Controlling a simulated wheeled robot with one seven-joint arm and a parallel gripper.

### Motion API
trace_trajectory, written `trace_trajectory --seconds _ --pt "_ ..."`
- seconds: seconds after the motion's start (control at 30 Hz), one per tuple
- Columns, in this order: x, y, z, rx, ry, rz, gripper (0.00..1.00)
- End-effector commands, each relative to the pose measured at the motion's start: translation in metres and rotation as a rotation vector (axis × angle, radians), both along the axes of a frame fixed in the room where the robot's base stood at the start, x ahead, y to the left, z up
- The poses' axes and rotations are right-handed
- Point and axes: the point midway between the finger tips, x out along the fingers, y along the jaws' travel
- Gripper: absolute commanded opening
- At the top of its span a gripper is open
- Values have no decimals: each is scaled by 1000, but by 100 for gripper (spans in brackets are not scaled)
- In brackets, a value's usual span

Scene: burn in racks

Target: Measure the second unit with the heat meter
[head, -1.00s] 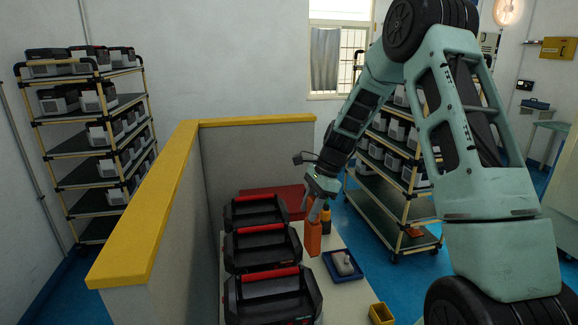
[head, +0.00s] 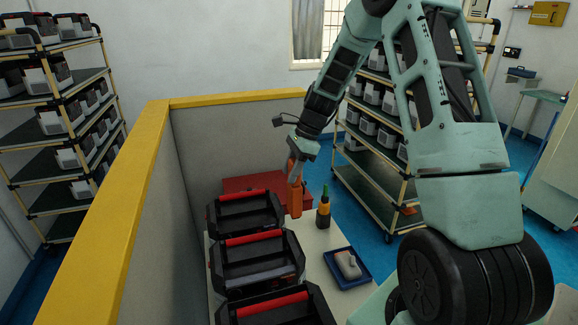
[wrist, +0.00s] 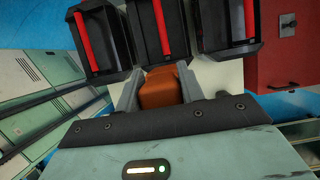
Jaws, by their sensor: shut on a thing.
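My gripper (head: 297,172) is shut on an orange heat meter (head: 294,200), which hangs upright above the table. The wrist view shows the orange meter (wrist: 160,90) between the two grey fingers. Three black units with red handles stand in a row along the left of the table: a far one (head: 243,217), a middle one (head: 257,263) and a near one (head: 278,308), cut off by the lower edge. The meter is just right of the far and middle units, apart from them in the head view. The wrist view shows the middle unit (wrist: 158,30) straight beyond the meter.
A blue tray (head: 332,262) holds a grey-white object (head: 348,264). A yellow-topped partition (head: 145,185) borders the left. Racks (head: 75,140) stand beyond.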

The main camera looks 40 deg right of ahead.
Motion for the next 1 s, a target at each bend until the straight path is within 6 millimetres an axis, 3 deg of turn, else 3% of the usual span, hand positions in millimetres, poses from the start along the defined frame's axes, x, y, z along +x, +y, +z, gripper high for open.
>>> trace_trajectory --seconds 0.6,1.0 --pt "0 0 -59 0 0 -1 0" --pt "0 0 -61 0 0 0 0"
